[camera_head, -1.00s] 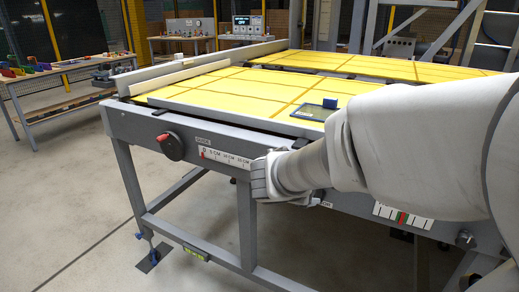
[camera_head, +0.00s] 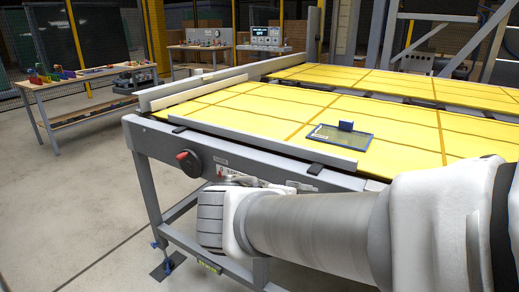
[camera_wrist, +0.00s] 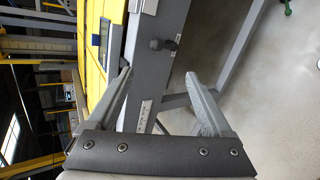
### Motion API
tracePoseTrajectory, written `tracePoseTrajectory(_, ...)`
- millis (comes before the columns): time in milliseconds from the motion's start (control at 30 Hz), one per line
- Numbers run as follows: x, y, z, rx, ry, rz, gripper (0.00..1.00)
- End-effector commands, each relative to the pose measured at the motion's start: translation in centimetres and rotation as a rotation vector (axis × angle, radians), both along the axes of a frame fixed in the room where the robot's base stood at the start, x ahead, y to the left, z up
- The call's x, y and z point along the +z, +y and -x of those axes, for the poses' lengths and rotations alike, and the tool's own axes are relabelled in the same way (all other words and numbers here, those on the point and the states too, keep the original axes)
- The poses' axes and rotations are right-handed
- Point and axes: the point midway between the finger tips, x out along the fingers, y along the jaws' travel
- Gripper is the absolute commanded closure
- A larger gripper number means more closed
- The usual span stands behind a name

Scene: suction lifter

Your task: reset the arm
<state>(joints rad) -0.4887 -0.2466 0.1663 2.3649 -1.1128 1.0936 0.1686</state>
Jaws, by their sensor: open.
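My gripper (camera_wrist: 158,84) is open, with two grey fingers spread wide and nothing between them in the wrist view. In the head view my arm reaches in from the right, low along the front of the yellow-topped table (camera_head: 400,118). The jaws themselves are not clear there. In the wrist view the table's grey front rail (camera_wrist: 148,78) lies beyond the fingers, appearing turned on its side. I cannot tell the exact gap between fingers and rail.
A dark flat plate with a blue block (camera_head: 340,137) lies on the yellow top. A red-and-black knob (camera_head: 188,163) sticks out of the front rail. A workbench (camera_head: 85,88) stands at the back left. The floor at left is open.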

Motion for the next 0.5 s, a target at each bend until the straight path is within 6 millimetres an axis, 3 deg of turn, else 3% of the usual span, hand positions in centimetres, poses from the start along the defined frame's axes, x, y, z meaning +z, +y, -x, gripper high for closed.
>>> tracePoseTrajectory(167,0.0,-0.2,0.1,-0.008,0.001,-0.007,0.16)
tracePoseTrajectory(267,-0.3,-1.4,0.9,-0.059,0.013,-0.056,0.16)
tracePoseTrajectory(500,-2.5,-5.6,6.4,-0.357,0.058,-0.422,0.16)
